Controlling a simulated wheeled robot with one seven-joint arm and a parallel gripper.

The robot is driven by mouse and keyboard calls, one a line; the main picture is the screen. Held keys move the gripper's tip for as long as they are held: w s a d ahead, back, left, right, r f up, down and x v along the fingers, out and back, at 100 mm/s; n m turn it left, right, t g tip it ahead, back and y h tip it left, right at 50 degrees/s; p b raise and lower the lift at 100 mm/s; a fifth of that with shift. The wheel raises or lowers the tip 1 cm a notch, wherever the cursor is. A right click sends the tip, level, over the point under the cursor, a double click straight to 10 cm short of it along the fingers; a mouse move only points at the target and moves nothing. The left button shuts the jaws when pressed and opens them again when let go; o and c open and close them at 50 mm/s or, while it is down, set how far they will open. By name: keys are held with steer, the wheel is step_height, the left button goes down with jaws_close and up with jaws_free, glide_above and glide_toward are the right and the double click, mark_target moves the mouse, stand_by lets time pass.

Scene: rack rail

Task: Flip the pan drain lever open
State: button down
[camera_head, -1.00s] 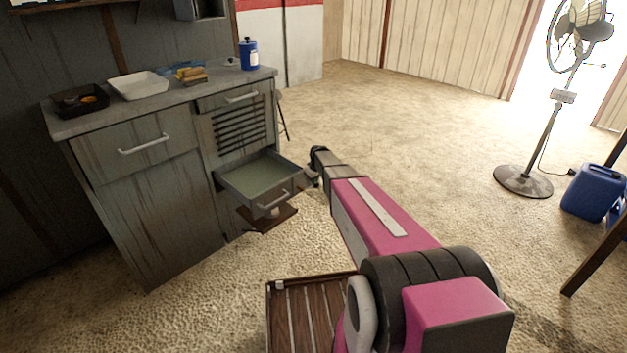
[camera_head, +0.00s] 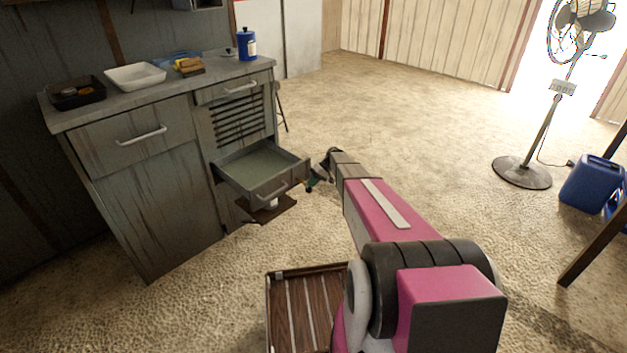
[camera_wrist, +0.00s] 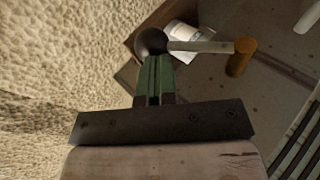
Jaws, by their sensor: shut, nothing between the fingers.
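The pan (camera_head: 235,188) is a grey-green drawer pulled out of the cabinet, with a bar handle on its front. In the wrist view, the drain lever is a pale grey bar (camera_wrist: 200,46) with an orange-brown cylindrical knob (camera_wrist: 240,60) at its right end and a dark round hub at its left end. My gripper (camera_wrist: 154,60) is shut and empty, its green fingertips close to the hub end of the lever. I cannot tell whether they touch. In the head view my gripper (camera_head: 313,182) is beside the pan's front right corner. The lever is not clearly visible there.
A white container (camera_head: 270,204) stands below the pan on a brown board (camera_head: 285,213); it also shows in the wrist view (camera_wrist: 184,38). The worn cabinet (camera_head: 165,215) stands left. Open floor lies right, with a fan (camera_head: 540,130) and blue jug (camera_head: 590,187) beyond.

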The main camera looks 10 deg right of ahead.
mark_target(309, 188)
steer(key=shift+s+a+f, duration=0.2)
steer(key=shift+a+f, duration=0.05)
steer(key=shift+f, duration=0.4)
steer(key=shift+a+f+g+y, duration=0.15)
steer(key=shift+f+g+y, duration=0.15)
steer(key=shift+y, duration=0.2)
steer(key=shift+s+a, duration=0.15)
steer(key=shift+s, duration=0.1)
steer(key=shift+s+a+f, duration=0.4)
steer(key=shift+a+f, duration=0.05)
steer(key=shift+a, duration=0.1)
steer(key=shift+s+a+f, duration=0.1)
steer(key=shift+f, duration=0.05)
